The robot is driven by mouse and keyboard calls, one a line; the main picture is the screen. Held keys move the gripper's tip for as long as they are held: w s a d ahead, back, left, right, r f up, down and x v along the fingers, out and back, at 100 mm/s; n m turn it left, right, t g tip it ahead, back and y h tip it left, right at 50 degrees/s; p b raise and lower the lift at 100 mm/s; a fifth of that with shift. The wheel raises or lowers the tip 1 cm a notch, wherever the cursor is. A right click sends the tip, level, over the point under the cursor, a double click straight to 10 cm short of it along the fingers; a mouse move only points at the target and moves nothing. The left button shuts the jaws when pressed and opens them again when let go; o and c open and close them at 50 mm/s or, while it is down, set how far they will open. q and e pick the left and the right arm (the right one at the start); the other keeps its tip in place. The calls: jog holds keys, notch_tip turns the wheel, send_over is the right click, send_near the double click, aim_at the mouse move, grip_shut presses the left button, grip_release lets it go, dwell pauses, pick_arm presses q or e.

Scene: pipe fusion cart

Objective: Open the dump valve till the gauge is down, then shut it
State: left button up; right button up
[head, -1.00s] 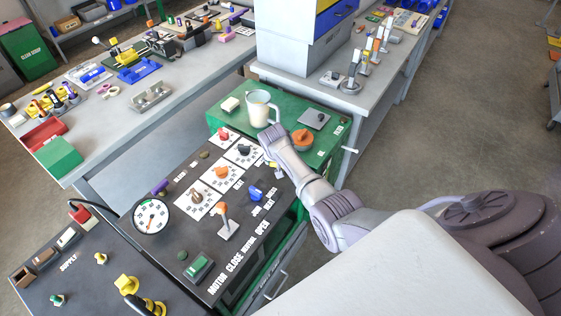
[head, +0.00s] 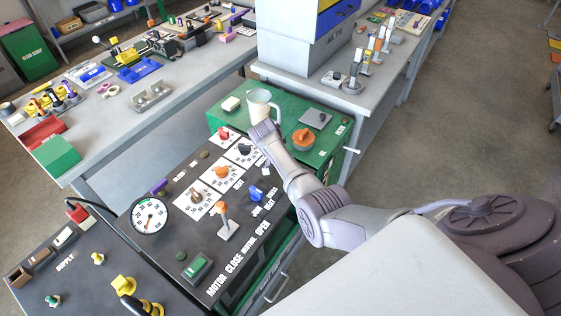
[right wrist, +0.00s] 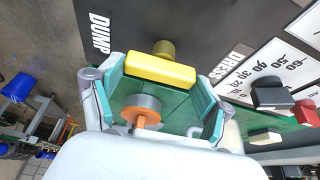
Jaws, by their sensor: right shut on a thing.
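The dump valve has a yellow bar handle (right wrist: 158,68) on a brass-coloured stem, with the word DUMP on the dark panel beside it in the right wrist view. My right gripper (right wrist: 160,84) is shut on this handle, its teal pads at both ends of the bar. In the head view my right wrist (head: 266,136) is over the panel's far right edge and hides the valve. The round white gauge (head: 149,215) is at the panel's left; its needle is too small to read surely. My left gripper is not in view.
The dark panel carries several knobs, including an orange one (head: 222,172), a blue one (head: 257,192) and an orange-topped lever (head: 226,222).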

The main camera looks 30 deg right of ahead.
jog(key=o, duration=1.1)
jog(key=v, duration=1.2)
